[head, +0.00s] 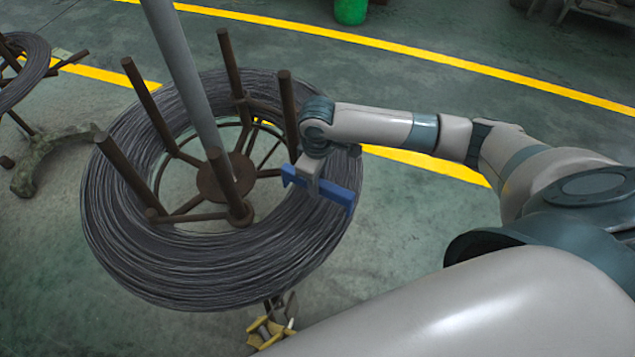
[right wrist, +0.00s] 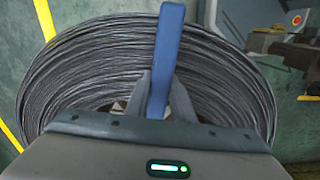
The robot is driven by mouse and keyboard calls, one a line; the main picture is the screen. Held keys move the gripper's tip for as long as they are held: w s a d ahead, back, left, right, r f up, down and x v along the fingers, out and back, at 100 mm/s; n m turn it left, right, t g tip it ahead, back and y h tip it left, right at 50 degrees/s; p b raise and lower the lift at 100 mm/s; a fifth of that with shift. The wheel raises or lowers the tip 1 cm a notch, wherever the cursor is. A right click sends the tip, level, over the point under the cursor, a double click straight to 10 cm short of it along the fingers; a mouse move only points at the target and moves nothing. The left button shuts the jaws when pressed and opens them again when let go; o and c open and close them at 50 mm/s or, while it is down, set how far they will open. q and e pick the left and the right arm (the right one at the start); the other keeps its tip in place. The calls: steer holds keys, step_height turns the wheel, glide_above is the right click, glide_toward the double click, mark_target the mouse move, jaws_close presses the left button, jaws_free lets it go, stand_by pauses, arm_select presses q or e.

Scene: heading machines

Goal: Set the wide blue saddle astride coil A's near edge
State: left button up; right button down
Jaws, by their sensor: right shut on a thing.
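The wide blue saddle (head: 335,192) is held in my right gripper (head: 311,178). In the right wrist view the saddle (right wrist: 166,55) stands as a blue bar between the two fingers (right wrist: 160,95), which are shut on it. Coil A (head: 215,265) is a thick ring of dark wire around a stand with upright brown posts. The saddle appears over the coil's right side, away from its near edge at the bottom of the head view. I cannot tell whether it touches the wire. In the right wrist view the coil (right wrist: 95,75) lies behind the saddle. My left gripper is not in view.
A brown post (head: 288,110) rises close beside my right wrist, and a grey pole (head: 185,75) stands near the coil's middle. Another coil (head: 22,75) is at the far left. Yellow objects (head: 270,332) lie below coil A's near edge. Green floor (head: 420,230) is clear on the right.

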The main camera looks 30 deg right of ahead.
mark_target(317, 202)
steer(key=shift+f+b, duration=0.45)
steer(key=shift+f, duration=1.55)
steer(key=shift+f+b, duration=0.3)
steer(key=shift+f, duration=0.65)
steer(key=c, duration=1.4)
jaws_free()
steer(key=shift+c, duration=0.2)
